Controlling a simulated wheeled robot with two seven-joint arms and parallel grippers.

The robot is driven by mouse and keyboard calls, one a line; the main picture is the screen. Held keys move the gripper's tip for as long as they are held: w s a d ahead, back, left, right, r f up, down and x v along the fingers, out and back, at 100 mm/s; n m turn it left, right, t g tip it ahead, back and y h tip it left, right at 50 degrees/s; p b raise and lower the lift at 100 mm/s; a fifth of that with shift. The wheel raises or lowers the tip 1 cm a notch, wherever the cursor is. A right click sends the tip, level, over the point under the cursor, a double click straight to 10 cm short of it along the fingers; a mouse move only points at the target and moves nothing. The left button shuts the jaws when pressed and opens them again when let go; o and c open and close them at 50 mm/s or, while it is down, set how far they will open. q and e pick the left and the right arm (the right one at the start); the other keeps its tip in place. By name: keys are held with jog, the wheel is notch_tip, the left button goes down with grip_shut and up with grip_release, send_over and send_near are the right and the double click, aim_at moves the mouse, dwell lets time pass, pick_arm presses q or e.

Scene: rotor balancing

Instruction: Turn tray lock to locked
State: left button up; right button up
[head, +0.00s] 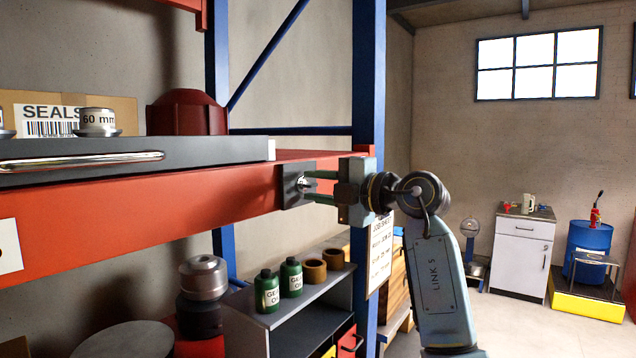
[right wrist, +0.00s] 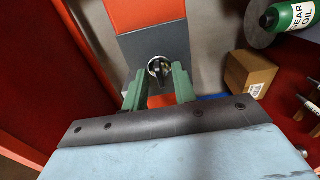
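The tray lock (head: 302,184) is a small metal turn-knob on a dark grey plate at the right end of the red shelf beam. It also shows in the right wrist view (right wrist: 159,68), just past my fingertips. My right gripper (head: 313,187) points left at the lock; its two green fingers are apart, one above the other in the head view. In the right wrist view they stand on either side of the knob, with a small gap visible. The dark grey tray (head: 200,155) with a silver handle lies on the shelf above the lock. My left gripper is not in view.
A red beam (head: 130,220) runs along the shelf front, with a blue upright (head: 368,80) close behind my right gripper. Green oil bottles (head: 267,291) and brown rings stand on a lower grey rack. Open floor lies to the right, before a white cabinet (head: 522,255).

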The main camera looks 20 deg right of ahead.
grip_shut()
dwell(0.5)
jog(key=n, duration=0.3)
jog(key=shift+n, duration=0.4)
jog(key=n, duration=0.3)
jog(key=shift+n, duration=0.3)
jog(key=n+b, duration=0.2)
jog(key=n, duration=0.3)
jog(key=shift+n+b, duration=0.8)
jog(key=shift+n, duration=2)
